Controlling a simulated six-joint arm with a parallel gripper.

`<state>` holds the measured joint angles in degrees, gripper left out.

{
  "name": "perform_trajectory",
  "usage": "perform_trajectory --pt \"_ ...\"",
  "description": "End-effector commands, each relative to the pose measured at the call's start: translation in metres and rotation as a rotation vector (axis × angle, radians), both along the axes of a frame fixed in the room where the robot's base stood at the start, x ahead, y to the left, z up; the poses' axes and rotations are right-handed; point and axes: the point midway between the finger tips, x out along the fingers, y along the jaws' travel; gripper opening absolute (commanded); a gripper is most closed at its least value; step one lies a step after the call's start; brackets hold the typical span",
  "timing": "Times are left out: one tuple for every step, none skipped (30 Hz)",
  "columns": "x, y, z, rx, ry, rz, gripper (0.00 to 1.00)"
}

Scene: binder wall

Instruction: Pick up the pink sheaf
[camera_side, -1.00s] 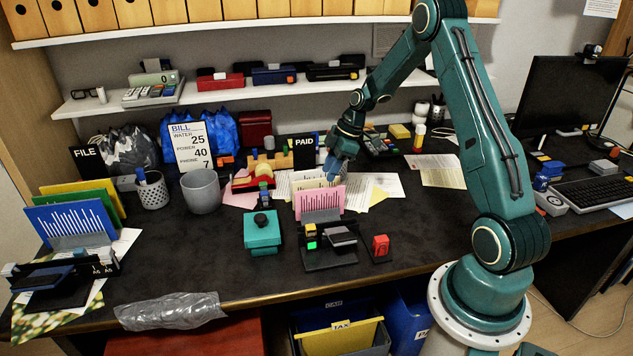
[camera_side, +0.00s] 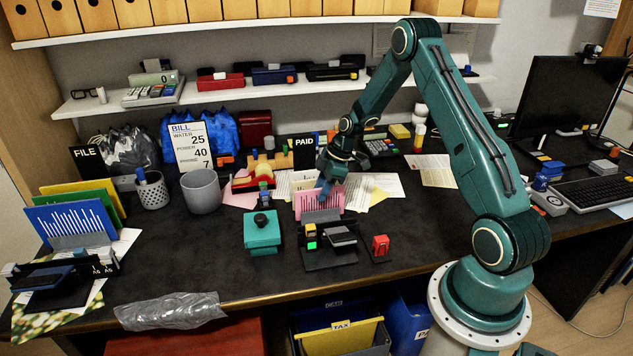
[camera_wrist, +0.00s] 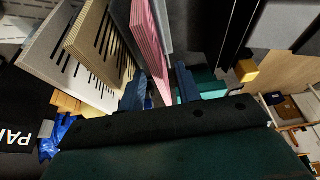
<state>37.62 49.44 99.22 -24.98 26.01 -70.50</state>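The pink sheaf (camera_side: 333,203) stands upright in a holder in the middle of the desk, with dark slots on its face. In the wrist view the pink sheaf (camera_wrist: 150,40) reaches edge-on down between my two blue fingers. My gripper (camera_side: 326,188) is low at the top of the sheaf in the side view. In the wrist view my gripper (camera_wrist: 162,88) is open, with one finger on each side of the sheaf. A gap shows on the right; whether the left finger touches it is unclear.
A tan sheaf (camera_wrist: 100,42) and a white sheaf (camera_wrist: 62,60) stand beside the pink one. A black punch (camera_side: 335,240) with coloured buttons is in front, and a teal device (camera_side: 262,233) is to the left.

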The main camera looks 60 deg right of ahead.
Motion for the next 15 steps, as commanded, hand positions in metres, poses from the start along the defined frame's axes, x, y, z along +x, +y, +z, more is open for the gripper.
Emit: perform_trajectory --pt "0.0015 0.0022 -0.0052 0.000 0.002 0.002 0.34" --pt "0.0021 0.0028 -0.0076 0.000 0.002 0.002 0.34" --pt "0.0029 0.0035 -0.0100 0.000 0.001 0.000 0.34" --pt "0.0033 0.0038 -0.0113 -0.001 0.001 0.000 0.34" --pt "0.0037 0.0040 -0.0123 -0.001 0.001 0.000 0.34" --pt "0.0038 0.0041 -0.0130 -0.001 0.001 0.000 0.34" --pt "0.0040 0.0041 -0.0133 -0.001 0.000 0.000 0.34" --pt "0.0040 0.0042 -0.0134 -0.001 0.000 0.000 0.34" --pt "0.0040 0.0042 -0.0134 -0.001 0.000 0.000 0.34" --pt "0.0040 0.0041 -0.0133 -0.001 0.000 0.000 0.34" --pt "0.0040 0.0041 -0.0133 -0.001 0.000 0.000 0.34" --pt "0.0040 0.0041 -0.0132 -0.001 0.000 0.000 0.34" --pt "0.0040 0.0041 -0.0132 -0.001 0.000 0.000 0.34" --pt "0.0040 0.0041 -0.0132 -0.001 0.000 0.000 0.34" --pt "0.0039 0.0042 -0.0132 -0.001 0.000 0.000 0.34"
